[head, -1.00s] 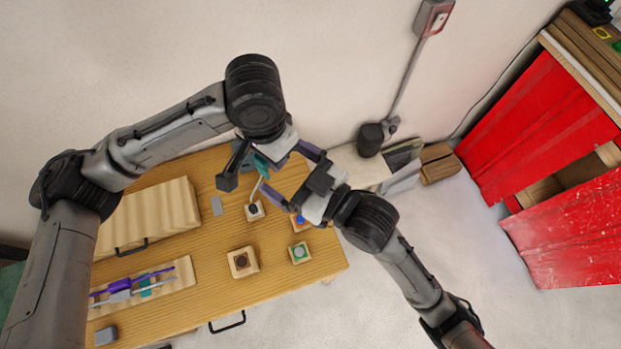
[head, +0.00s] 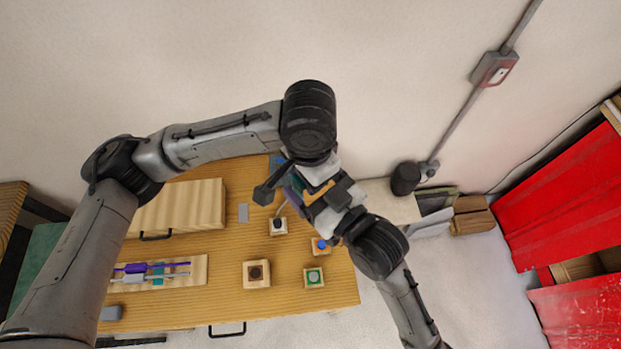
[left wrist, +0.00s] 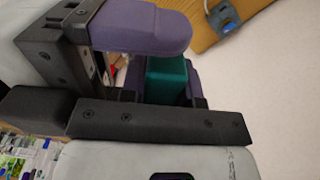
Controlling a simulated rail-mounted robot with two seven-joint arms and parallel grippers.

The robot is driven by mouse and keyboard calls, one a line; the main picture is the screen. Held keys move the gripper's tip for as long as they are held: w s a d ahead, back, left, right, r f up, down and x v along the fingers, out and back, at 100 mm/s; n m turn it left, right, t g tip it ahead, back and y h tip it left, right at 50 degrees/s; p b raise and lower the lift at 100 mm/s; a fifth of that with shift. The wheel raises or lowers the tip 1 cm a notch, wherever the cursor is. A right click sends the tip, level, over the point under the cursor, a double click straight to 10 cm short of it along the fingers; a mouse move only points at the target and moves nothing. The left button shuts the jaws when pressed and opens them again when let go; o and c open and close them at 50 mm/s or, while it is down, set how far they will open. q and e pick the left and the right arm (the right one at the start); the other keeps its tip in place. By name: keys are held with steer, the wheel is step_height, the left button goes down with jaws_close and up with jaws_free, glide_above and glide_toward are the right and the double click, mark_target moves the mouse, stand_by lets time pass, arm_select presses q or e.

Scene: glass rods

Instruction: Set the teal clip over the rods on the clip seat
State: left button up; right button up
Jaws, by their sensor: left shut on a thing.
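The teal clip (left wrist: 166,80) is between the purple fingers of my left gripper (left wrist: 172,62) in the left wrist view. In the head view my left gripper (head: 294,186) is above the back right of the table, with a bit of teal showing. My right gripper (head: 318,198) is right up against it; its fingers are mostly hidden, so its opening is unclear. A pale thin rod (head: 281,209) slants up from a small wooden block with a dark top (head: 278,226), just below the grippers. I cannot tell which block is the clip seat.
A wooden rack (head: 190,273) at the left holds purple and grey rods with a teal piece across. Blocks with blue (head: 321,244), green (head: 314,277) and brown (head: 257,273) tops stand front right. A wooden box (head: 190,206) and flat grey piece (head: 243,213) are behind.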

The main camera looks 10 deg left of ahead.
arm_select(q)
steer(key=shift+w, duration=0.1)
arm_select(e)
steer(key=shift+s+a, duration=0.15)
steer(key=c, duration=0.5)
arm_select(q)
steer(key=o, duration=0.6)
arm_select(e)
steer(key=shift+c, duration=0.3)
arm_select(q)
steer(key=o, duration=0.4)
steer(key=shift+r, duration=0.1)
